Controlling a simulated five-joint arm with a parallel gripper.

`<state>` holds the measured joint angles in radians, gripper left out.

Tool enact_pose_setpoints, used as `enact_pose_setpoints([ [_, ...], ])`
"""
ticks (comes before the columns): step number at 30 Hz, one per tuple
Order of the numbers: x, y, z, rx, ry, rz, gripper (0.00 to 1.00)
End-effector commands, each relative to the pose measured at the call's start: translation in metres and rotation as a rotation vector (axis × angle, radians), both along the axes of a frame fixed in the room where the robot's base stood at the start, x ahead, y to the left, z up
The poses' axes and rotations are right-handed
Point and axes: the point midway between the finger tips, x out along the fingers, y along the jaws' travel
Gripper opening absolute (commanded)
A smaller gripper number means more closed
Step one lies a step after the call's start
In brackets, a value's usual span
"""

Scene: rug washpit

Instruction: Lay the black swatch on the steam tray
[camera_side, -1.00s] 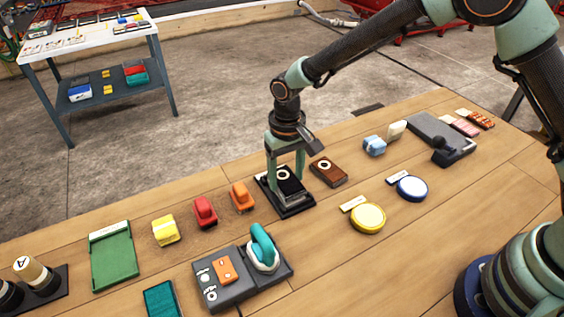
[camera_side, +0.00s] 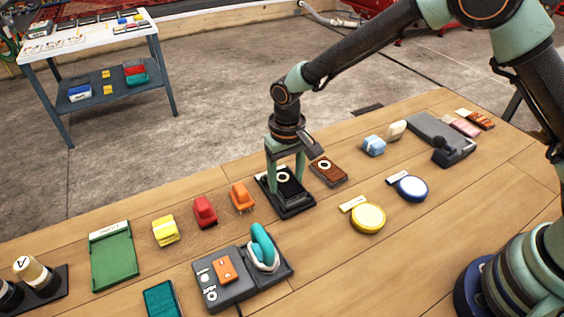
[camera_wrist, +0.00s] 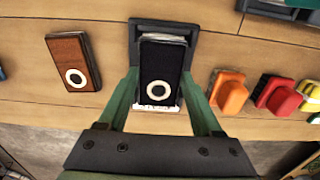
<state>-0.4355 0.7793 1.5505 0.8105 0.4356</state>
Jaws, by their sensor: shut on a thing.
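The black swatch (camera_wrist: 161,70), a dark block with a white ring, is between the fingers of my gripper (camera_wrist: 162,104). My gripper also shows in the side view (camera_side: 286,178), pointing down and shut on the swatch. No label that I can read says which tray is the steam tray.
A brown swatch (camera_side: 328,171) lies close beside the black tray. Orange (camera_side: 242,196), red (camera_side: 205,212) and yellow (camera_side: 165,230) blocks stand to the left, then a green tray (camera_side: 114,258). A grey station (camera_side: 238,290) is in front, a yellow disc (camera_side: 367,218) to the right.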

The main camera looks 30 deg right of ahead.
Motion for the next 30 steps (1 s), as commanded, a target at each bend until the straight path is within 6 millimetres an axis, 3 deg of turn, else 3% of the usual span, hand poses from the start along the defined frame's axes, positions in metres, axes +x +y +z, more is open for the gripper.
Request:
enact_pose_setpoints([
  [10,0.0001,0.0001,-0.0004,0.000,0.000,0.000,0.11],
  [11,0.0001,0.0001,-0.0004,0.000,0.000,0.000,0.70],
  [13,0.0001,0.0000,-0.0003,0.000,0.000,0.000,0.97],
  [14,0.0001,0.0000,-0.0003,0.000,0.000,0.000,1.00],
  [30,0.0003,0.0001,0.0088,0.000,-0.001,0.000,1.00],
])
